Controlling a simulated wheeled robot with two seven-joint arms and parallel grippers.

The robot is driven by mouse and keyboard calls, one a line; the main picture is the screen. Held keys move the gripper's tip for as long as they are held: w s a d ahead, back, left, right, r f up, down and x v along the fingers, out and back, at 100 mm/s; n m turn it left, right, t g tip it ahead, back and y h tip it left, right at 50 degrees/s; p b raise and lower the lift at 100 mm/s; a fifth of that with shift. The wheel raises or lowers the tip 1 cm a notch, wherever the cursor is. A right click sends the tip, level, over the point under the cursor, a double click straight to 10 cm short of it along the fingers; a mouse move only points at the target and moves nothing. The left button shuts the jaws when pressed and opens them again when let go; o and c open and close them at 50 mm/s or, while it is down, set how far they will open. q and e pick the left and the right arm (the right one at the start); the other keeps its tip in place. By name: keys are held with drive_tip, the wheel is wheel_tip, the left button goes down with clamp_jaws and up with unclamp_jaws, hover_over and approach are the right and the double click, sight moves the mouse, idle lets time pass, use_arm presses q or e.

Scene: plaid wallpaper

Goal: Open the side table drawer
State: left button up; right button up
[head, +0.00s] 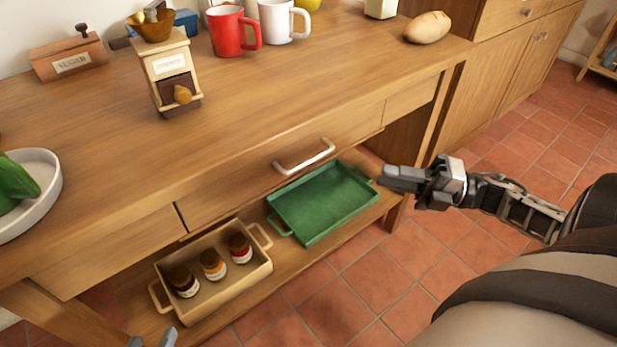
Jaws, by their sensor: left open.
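The wooden side table (270,95) has a drawer (235,189) in the middle of its front, with a pale curved metal handle (305,158). The drawer front looks about flush with the table, with a thin dark seam at its left end. My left gripper (153,341) shows only its fingertips at the bottom edge; they are apart, below and left of the handle. My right gripper (402,179) is right of the handle, apart from it, with its fingers pointing left. Its fingers are seen side-on, so their opening is unclear.
On the lower shelf are a green tray (322,204) and a beige tray (226,296) with three jars. The tabletop holds a coffee grinder (170,72), a red mug (229,33), a white mug (277,22) and bread (427,27). Tiled floor (360,290) in front is clear.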

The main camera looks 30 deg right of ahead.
sight(312, 162)
drive_tip(key=b+x, duration=0.1)
drive_tip(key=x, duration=1.4)
drive_tip(key=shift+s+a+r+b, duration=0.1)
drive_tip(key=shift+a+r+b, duration=0.1)
drive_tip(key=shift+b, duration=0.2)
use_arm(q)
drive_tip(key=shift+w+d+r+t+h, duration=0.15)
drive_tip(key=shift+d+r+t, duration=0.1)
drive_tip(key=shift+r, duration=0.2)
drive_tip(key=shift+d+r+t+h, duration=0.15)
drive_tip(key=shift+r+t, duration=0.1)
drive_tip(key=shift+r, duration=0.15)
use_arm(e)
drive_tip(key=shift+a, duration=0.2)
clamp_jaws()
